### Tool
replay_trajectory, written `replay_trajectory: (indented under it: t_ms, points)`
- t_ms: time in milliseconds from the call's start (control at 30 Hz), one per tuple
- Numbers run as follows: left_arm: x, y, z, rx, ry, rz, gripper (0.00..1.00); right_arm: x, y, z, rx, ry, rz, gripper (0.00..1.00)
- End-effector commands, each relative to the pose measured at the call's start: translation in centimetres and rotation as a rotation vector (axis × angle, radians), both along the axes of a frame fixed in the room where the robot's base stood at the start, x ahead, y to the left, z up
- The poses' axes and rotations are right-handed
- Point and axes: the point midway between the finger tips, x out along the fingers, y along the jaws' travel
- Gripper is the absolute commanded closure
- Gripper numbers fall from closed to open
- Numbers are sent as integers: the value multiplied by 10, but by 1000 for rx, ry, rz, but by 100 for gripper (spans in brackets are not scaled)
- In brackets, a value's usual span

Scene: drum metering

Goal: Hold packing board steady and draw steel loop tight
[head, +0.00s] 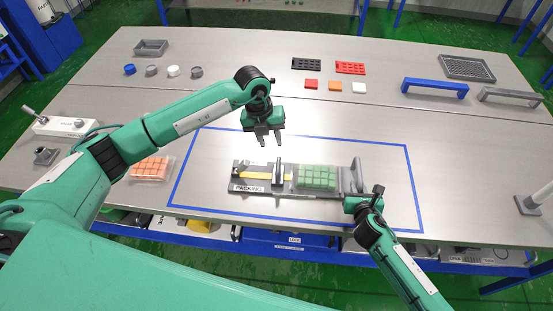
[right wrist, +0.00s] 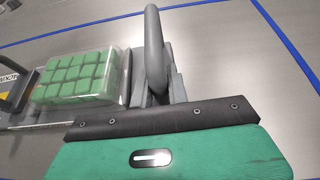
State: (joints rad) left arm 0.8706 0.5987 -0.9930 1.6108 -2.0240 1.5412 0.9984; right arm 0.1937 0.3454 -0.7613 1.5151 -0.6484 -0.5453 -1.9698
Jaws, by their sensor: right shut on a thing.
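The packing board (head: 270,188) lies inside the blue taped rectangle, marked PACKING at its left end. It bears a yellow strip, a black upright piece (head: 278,172) and a clear tray of green blocks (head: 318,177). The grey steel loop (head: 356,170) stands upright at the board's right end, and it also shows in the right wrist view (right wrist: 153,45). My right gripper (head: 362,196) is shut on the loop, close to the board; its fingertips are partly hidden. My left gripper (head: 268,140) is open and empty, pointing down behind the board, apart from it.
A clear tray of orange blocks (head: 152,168) sits left of the taped area. Blue (head: 435,84) and grey handles, small coloured squares and several round caps stand farther back. A white post (head: 537,195) stands at the right. The table inside the tape is otherwise clear.

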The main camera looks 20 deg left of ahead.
Motion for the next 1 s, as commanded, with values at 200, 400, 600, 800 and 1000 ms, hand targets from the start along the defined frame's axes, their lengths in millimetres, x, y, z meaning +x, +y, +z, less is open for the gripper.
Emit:
replay_trajectory:
  t_ms: [200,400,600,800,1000]
  points:
    - [1,-9,-45,0,3,-1,66,0,0,-1,0,1,0,100]
    - [2,-16,-78,2,2,-1,66,0,0,0,0,1,0,100]
    - [3,-19,-95,1,1,-2,66,0,0,-1,0,1,0,100]
    - [4,-19,-98,1,-1,-3,66,0,0,-1,0,1,0,100]
    - [4,-19,-97,1,-1,-3,81,0,0,-1,0,1,0,100]
